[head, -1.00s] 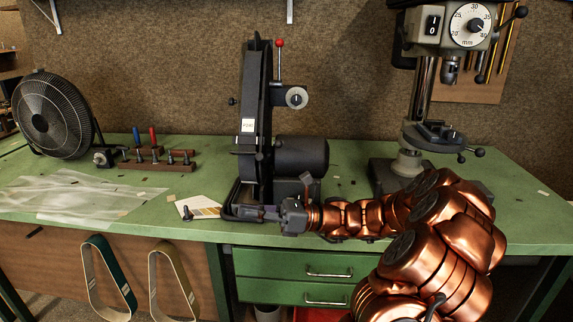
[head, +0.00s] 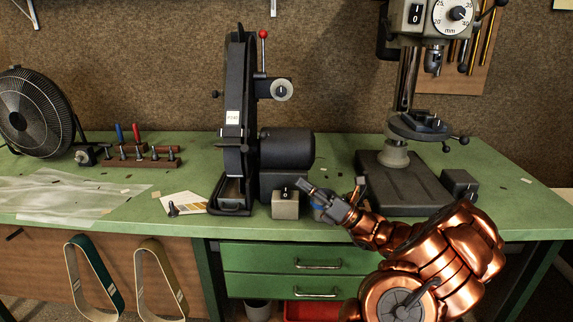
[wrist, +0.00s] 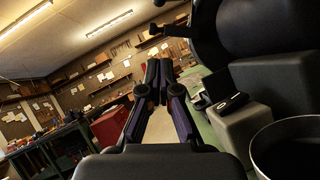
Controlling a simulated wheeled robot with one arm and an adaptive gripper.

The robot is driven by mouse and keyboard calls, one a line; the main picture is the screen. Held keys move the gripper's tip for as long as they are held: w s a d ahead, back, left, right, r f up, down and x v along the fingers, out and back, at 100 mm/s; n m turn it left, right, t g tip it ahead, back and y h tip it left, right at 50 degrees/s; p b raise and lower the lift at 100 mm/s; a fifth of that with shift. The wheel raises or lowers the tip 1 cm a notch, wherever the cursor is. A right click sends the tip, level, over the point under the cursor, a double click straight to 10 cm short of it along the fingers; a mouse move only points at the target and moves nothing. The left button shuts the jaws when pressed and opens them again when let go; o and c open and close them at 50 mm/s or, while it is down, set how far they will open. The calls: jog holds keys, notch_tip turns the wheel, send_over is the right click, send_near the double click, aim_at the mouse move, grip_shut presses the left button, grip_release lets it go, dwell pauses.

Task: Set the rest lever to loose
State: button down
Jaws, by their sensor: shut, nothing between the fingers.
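The black belt grinder (head: 236,110) stands upright on the green bench. A small dark rest plate (head: 232,147) crosses the belt at mid height. I cannot tell for sure which part is the rest lever or how it is set. My gripper (head: 301,183) is right of the grinder's base, near the grey switch box (head: 286,205), pointing up and left. In the wrist view my gripper's fingers (wrist: 158,72) are together and empty.
The drill press (head: 403,100) stands at the right, behind my arm.

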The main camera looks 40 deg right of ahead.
aim_at(263, 135)
jog(key=d+r+p+x, duration=0.1)
jog(key=r+p+x, duration=0.1)
jog(key=x, duration=1)
jog(key=shift+d+r, duration=0.15)
jog(key=shift+d, duration=0.15)
jog(key=shift+r+h+p, duration=0.2)
jog(key=shift+h+p, duration=0.1)
jog(key=shift+p, duration=0.3)
jog(key=shift+d+m+p, duration=0.1)
jog(key=shift+m+p, duration=0.35)
jog(key=shift+m, duration=0.05)
